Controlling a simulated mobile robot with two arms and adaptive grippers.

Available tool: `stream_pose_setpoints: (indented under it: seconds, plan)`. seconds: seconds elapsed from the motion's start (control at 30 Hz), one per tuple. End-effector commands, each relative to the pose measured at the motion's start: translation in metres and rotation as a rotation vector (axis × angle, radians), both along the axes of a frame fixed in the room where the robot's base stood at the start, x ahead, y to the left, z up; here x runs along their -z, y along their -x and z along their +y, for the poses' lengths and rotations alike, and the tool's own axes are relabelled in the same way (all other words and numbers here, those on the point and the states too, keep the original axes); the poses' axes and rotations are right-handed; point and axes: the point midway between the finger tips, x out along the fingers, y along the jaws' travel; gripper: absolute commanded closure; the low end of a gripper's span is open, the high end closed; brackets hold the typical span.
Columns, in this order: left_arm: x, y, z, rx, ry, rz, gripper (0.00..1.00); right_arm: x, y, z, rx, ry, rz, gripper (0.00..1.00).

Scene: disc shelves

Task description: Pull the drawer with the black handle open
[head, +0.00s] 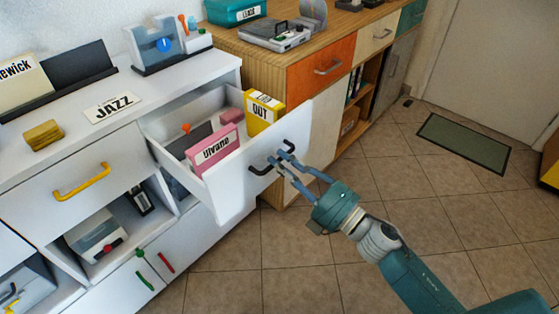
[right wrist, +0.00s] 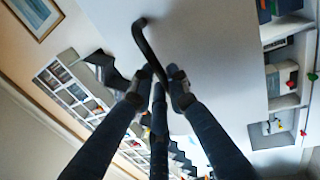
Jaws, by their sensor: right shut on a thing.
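The white drawer (head: 234,184) with the black handle (head: 262,168) stands pulled out from the white cabinet, its inside showing. In it are a pink "Olvano" box (head: 214,150) and a yellow "OUT" box (head: 262,112), with a few small items. My right gripper (head: 287,160) is at the drawer front, its fingers shut on the black handle. In the right wrist view the fingers close around the lower part of the black handle (right wrist: 143,38). My left gripper is in neither view.
A drawer with a yellow handle (head: 82,182) is shut at the left. A wooden cabinet with an orange drawer (head: 320,68) stands right beside the open drawer. The tiled floor (head: 400,200) is clear in front, with a dark mat (head: 465,143) near the door.

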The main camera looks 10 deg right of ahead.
Motion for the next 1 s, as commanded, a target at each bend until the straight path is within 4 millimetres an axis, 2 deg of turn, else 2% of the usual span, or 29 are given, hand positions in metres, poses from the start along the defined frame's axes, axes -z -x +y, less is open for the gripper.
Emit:
stream_pose_setpoints:
  seconds: [0.37, 0.4, 0.5, 0.83, 1.0]
  plan:
    - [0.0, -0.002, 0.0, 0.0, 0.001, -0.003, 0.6, 0.002, 0.001, -0.001, 0.001, 0.002, 0.003, 1.0]
    - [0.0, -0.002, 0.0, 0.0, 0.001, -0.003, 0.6, 0.002, 0.001, -0.001, 0.001, 0.002, 0.003, 0.81]
    - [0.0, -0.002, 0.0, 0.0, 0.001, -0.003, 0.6, 0.002, 0.001, -0.001, 0.001, 0.002, 0.003, 0.66]
    - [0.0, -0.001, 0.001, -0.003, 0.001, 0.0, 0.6, 0.002, 0.003, -0.003, 0.001, 0.0, 0.002, 0.66]
    - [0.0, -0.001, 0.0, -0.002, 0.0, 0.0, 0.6, 0.007, 0.022, -0.016, 0.001, 0.0, 0.006, 0.66]
